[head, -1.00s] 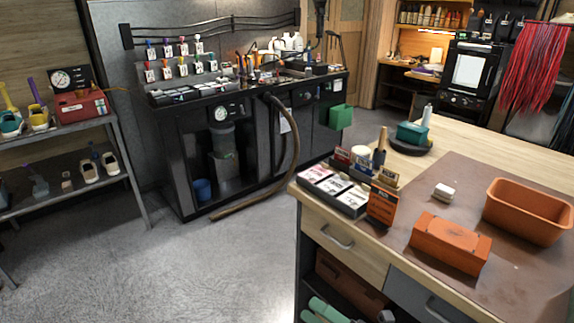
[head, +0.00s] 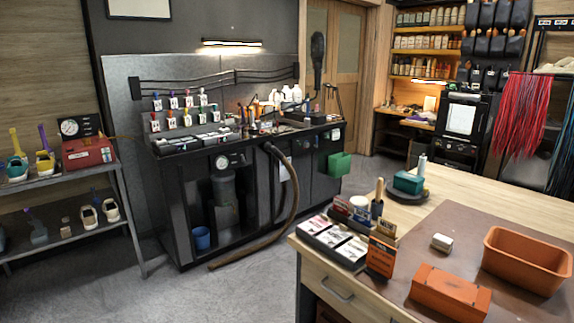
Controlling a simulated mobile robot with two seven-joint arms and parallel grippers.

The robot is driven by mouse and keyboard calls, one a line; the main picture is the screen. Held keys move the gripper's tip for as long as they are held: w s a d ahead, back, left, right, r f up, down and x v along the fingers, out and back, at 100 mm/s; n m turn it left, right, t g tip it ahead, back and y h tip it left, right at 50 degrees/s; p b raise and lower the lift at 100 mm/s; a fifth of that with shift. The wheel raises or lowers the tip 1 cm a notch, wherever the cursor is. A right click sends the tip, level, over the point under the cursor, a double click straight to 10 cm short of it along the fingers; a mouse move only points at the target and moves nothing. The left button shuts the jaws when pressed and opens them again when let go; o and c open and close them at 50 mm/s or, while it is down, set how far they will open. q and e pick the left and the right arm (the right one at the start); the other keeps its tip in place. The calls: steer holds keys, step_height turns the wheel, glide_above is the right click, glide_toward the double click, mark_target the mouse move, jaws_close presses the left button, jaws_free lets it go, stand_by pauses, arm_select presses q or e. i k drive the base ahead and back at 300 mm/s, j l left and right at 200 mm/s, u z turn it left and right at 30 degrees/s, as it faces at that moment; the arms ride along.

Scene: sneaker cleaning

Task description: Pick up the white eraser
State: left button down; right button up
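A small white block, which looks like the white eraser (head: 442,242), lies on the brown mat (head: 406,268) on the wooden workbench at the right. Neither of my grippers shows in the head view.
An orange open bin (head: 526,260) stands right of the eraser. A tray of small boxes (head: 333,243), a brush (head: 377,198) and a teal block (head: 408,182) stand along the bench's left and back. Grey floor (head: 237,292) is open at the left.

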mark_target(440, 242)
steer(key=i+j, duration=0.2)
steer(key=j, duration=0.2)
steer(key=i+j, duration=0.2)
steer(key=j, duration=0.2)
steer(key=i+j, duration=0.2)
steer(key=j, duration=0.2)
steer(key=i+j+z, duration=0.15)
steer(key=j, duration=0.2)
steer(key=z, duration=1.35)
